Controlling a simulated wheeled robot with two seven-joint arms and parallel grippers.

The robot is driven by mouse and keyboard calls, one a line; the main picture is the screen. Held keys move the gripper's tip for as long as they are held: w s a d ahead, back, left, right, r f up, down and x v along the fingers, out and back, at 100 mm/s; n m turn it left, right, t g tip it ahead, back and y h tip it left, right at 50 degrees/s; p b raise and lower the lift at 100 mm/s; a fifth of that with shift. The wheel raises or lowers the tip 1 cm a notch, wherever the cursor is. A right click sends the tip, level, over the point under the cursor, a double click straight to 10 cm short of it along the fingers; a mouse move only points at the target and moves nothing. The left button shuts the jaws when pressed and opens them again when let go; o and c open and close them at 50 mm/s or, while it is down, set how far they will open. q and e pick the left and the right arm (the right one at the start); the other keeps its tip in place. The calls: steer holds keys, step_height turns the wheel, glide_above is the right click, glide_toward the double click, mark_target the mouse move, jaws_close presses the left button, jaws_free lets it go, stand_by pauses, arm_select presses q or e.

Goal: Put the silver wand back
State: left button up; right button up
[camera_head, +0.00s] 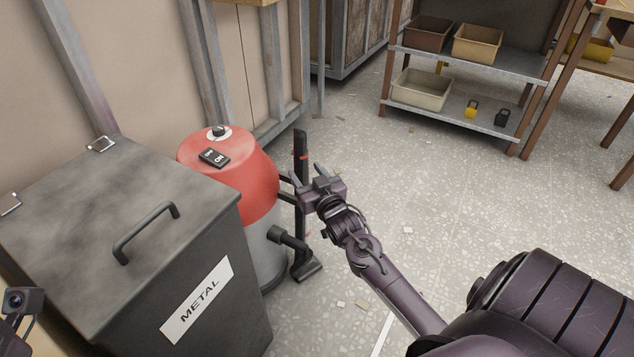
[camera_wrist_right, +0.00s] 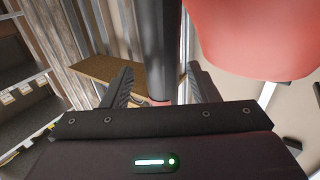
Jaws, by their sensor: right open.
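A slim black wand (camera_head: 301,150) with a red ring stands upright beside the red and grey vacuum cleaner (camera_head: 232,180). Its foot is a flat black floor nozzle (camera_head: 306,270). I see no plainly silver wand. My right gripper (camera_head: 306,174) is open at the wand's middle height and hides part of it. In the right wrist view the dark tube (camera_wrist_right: 160,45) shows between the two spread fingers (camera_wrist_right: 158,88), with gaps on both sides. Whether it lies fully inside the jaws I cannot tell. Part of my left wrist (camera_head: 16,305) shows at the lower left; its fingers are hidden.
A dark metal bin (camera_head: 200,240) labelled METAL stands left of the vacuum. A wall with grey posts (camera_head: 205,70) is behind. A shelf (camera_head: 475,60) with trays and two padlock-like items stands at the back right. The speckled floor between is mostly clear.

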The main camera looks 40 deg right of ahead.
steer(key=s+a+p, duration=0.1)
steer(key=s, duration=0.5)
steer(key=shift+s, duration=0.2)
steer(key=shift+a, duration=0.1)
